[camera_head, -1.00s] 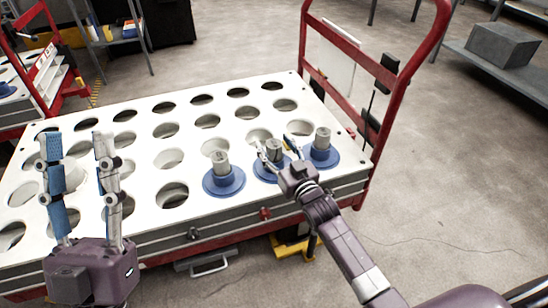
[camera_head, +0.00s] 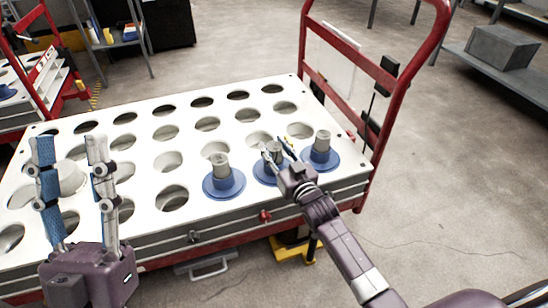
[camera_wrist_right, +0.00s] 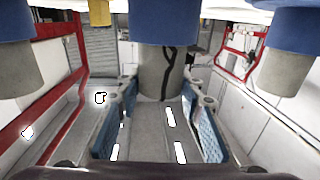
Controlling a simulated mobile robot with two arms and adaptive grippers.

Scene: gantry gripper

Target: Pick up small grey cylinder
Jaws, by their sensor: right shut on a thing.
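Three small grey cylinders with blue flanged bases stand in a row along the near right edge of the white tray (camera_head: 215,122): a left one (camera_head: 220,161), a middle one (camera_head: 273,148) and a right one (camera_head: 322,141). My right gripper (camera_head: 275,151) is shut on the middle grey cylinder, which also shows between the blue finger pads in the right wrist view (camera_wrist_right: 161,75). Its blue base (camera_head: 265,173) is partly hidden by the gripper and looks still seated on the tray. My left gripper (camera_head: 72,145) is open and empty above the tray's left part.
The tray has several rows of round holes and rests on a cart with a red handle frame (camera_head: 400,80) at the right. The other two cylinders stand close on either side of my right gripper. A grey shelf with a box (camera_head: 505,46) is at the far right.

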